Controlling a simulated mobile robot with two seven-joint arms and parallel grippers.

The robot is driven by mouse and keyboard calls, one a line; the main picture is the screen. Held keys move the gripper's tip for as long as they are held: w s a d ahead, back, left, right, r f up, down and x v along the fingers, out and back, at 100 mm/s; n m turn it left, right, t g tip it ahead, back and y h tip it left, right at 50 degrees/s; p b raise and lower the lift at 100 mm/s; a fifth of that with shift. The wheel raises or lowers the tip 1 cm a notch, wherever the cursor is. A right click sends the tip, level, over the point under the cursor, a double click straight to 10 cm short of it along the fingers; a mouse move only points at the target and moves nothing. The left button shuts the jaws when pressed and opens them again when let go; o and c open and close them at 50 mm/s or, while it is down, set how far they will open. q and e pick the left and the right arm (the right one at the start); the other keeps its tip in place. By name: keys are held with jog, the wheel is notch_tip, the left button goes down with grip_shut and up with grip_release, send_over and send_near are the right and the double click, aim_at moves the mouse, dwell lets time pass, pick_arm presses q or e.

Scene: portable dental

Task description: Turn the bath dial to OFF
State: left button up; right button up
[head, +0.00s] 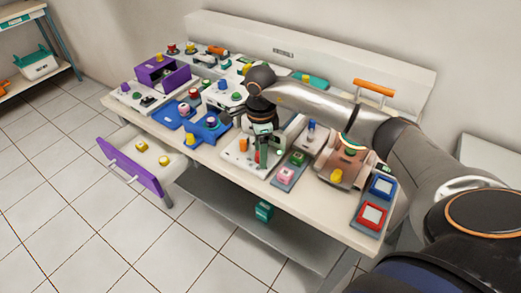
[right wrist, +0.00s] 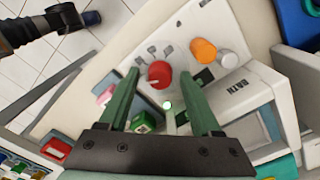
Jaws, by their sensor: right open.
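The bath unit is a white box with a sloped panel (head: 230,155), and "BATH" is printed on it in the right wrist view (right wrist: 262,95). Its round red dial (right wrist: 159,73) has a pale mark at its lower left side, with small dark markings around its upper left. I cannot read which setting it points to. My right gripper (head: 261,163) is over the panel with its green fingers pointing down. In the right wrist view my right gripper (right wrist: 162,77) is open, one finger each side of the dial; contact cannot be told. My left gripper is not in view.
A unit with green and pink buttons (head: 286,174) stands close on the right. Blue trays (head: 172,117) and several devices crowd the left. A purple-fronted drawer (head: 128,168) stands open.

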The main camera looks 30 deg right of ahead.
grip_shut()
dwell(0.4)
jog(key=shift+m, duration=0.3)
jog(key=m, duration=0.5)
jog(key=m+p, duration=0.1)
jog(key=m, duration=0.5)
jog(key=shift+r+m, duration=0.1)
jog(key=shift+m, duration=0.3)
jog(key=m+p, duration=0.1)
jog(key=m, duration=0.5)
jog(key=shift+p, duration=0.4)
jog(key=m+p, duration=0.1)
jog(key=m, duration=0.4)
jog(key=shift+m, duration=0.3)
